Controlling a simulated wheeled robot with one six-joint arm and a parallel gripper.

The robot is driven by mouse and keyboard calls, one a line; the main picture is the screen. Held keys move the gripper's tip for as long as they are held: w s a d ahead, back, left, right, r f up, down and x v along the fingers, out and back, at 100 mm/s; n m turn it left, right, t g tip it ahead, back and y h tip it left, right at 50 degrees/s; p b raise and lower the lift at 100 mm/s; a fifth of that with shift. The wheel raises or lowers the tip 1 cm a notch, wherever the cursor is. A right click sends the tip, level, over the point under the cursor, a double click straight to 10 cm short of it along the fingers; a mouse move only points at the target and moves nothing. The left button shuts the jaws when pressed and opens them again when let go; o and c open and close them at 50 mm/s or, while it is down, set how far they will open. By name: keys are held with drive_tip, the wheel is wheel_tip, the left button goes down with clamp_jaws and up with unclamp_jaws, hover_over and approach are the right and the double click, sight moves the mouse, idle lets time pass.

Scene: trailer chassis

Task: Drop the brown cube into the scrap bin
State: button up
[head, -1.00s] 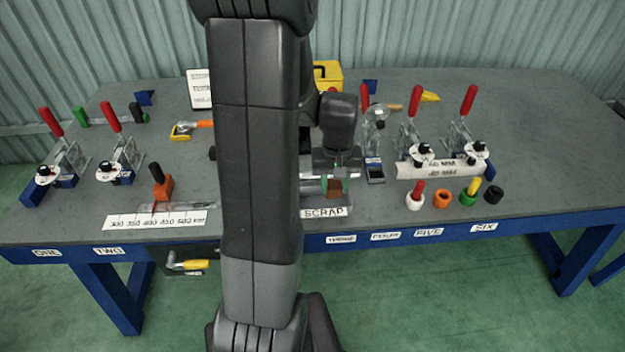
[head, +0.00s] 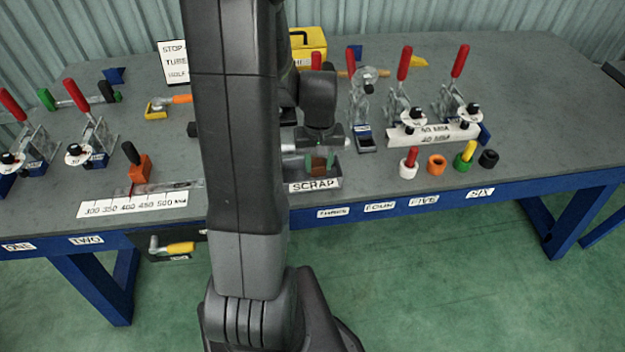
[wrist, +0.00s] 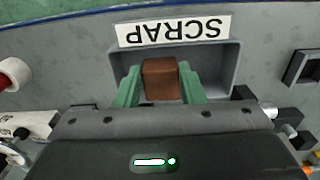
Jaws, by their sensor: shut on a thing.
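The brown cube (head: 318,165) is between the green fingers of my gripper (head: 319,162), which is shut on it. In the wrist view the brown cube (wrist: 161,79) sits between the two green fingertips (wrist: 160,82). The scrap bin (head: 334,181) is a grey open tray with a white SCRAP label at the table's front edge. In the wrist view the cube and fingertips appear over the opening of the scrap bin (wrist: 232,68). I cannot tell how far the cube is above the bin's floor. My arm hides the bin's left part in the head view.
A white cup with a red peg (head: 409,164), an orange ring (head: 436,165) and other small parts stand right of the bin. Red-handled clamps (head: 403,85) are behind them. A ruler strip (head: 140,199) lies left. The table's right side is clear.

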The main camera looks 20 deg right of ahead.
drive_tip(key=o, duration=1.1)
drive_tip(key=shift+c, duration=0.2)
wheel_tip(320, 180, up, 14)
drive_tip(key=shift+f, duration=0.1)
wheel_tip(320, 180, down, 14)
drive_tip(key=shift+r, duration=0.25)
drive_tip(key=shift+r+p, duration=0.9)
drive_tip(key=shift+r, duration=0.05)
drive_tip(key=shift+r+p, duration=0.5)
drive_tip(key=shift+r, duration=0.25)
